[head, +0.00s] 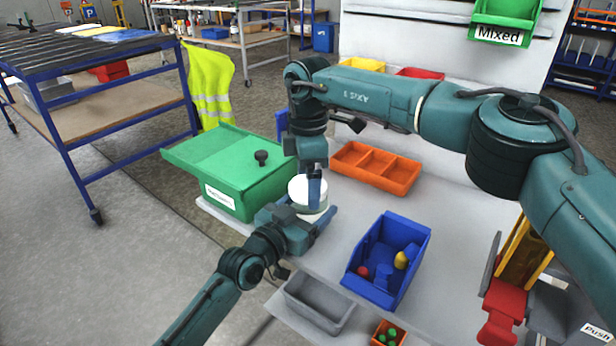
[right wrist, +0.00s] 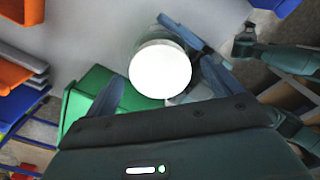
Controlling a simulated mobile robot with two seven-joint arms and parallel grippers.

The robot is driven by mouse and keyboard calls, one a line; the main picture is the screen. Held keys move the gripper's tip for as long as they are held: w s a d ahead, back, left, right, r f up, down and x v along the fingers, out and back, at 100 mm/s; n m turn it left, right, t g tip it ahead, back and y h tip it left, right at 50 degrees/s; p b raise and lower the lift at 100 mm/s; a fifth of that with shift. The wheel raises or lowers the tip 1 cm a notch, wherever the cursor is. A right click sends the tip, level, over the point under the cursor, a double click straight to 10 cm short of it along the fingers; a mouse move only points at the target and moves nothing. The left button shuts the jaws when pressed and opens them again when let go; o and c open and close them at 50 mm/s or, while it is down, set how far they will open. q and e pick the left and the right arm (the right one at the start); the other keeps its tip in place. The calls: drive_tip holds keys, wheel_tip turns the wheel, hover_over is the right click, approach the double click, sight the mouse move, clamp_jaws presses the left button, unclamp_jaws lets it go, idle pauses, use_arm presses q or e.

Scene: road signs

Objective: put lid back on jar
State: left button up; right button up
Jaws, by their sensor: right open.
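I cannot tell whether the lid is fully seated. My left gripper (head: 305,222) comes in low from the left, with its fingers against the jar's sides. My right gripper (head: 315,195) points down from above at the lid. Its fingers are spread to either side of the lid in the right wrist view (right wrist: 162,92) and look clear of it.
A green box (head: 240,205) with a green lid and dark knob stands just left of the jar. An orange divided tray (head: 375,167) lies behind right. A blue bin (head: 412,235) with small items stands to the right. A grey tray (head: 318,303) and small orange box (head: 378,338) are in front.

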wheel_tip(320, 180, up, 12)
idle(0.6)
use_arm(q)
drive_tip(key=o, duration=2)
drive_tip(key=shift+c, duration=0.2)
drive_tip(key=shift+s, duration=0.1)
drive_tip(key=p+v, duration=0.1)
drive_tip(key=v, duration=1.2)
use_arm(e)
drive_tip(key=shift+r, duration=0.55)
